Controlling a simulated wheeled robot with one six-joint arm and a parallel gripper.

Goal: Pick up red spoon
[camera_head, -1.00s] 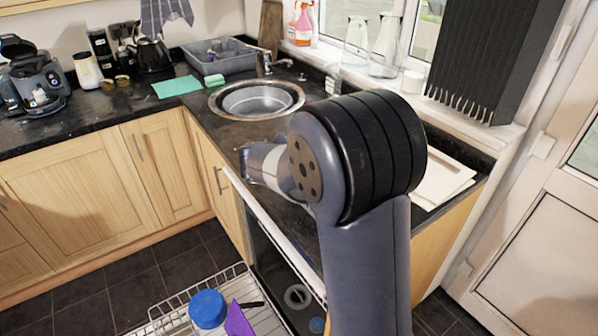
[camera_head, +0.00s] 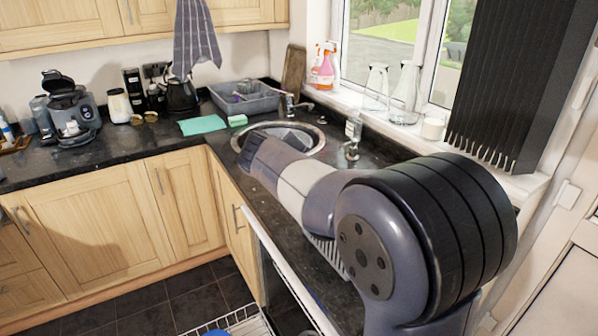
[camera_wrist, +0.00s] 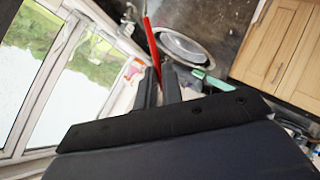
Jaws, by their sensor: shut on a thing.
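The red spoon (camera_wrist: 152,42) shows in the wrist view as a long, thin red shape. The far end of the spoon is small and hard to make out. In the head view my arm reaches toward the sink (camera_head: 318,133) and hides the gripper and the spoon.
A grey dish tub (camera_head: 262,103), a green cloth (camera_head: 202,125) and a green sponge (camera_head: 237,120) lie behind the sink. The tap (camera_head: 290,104) stands close by. Glass jugs (camera_head: 406,95) and spray bottles (camera_head: 326,70) line the windowsill.

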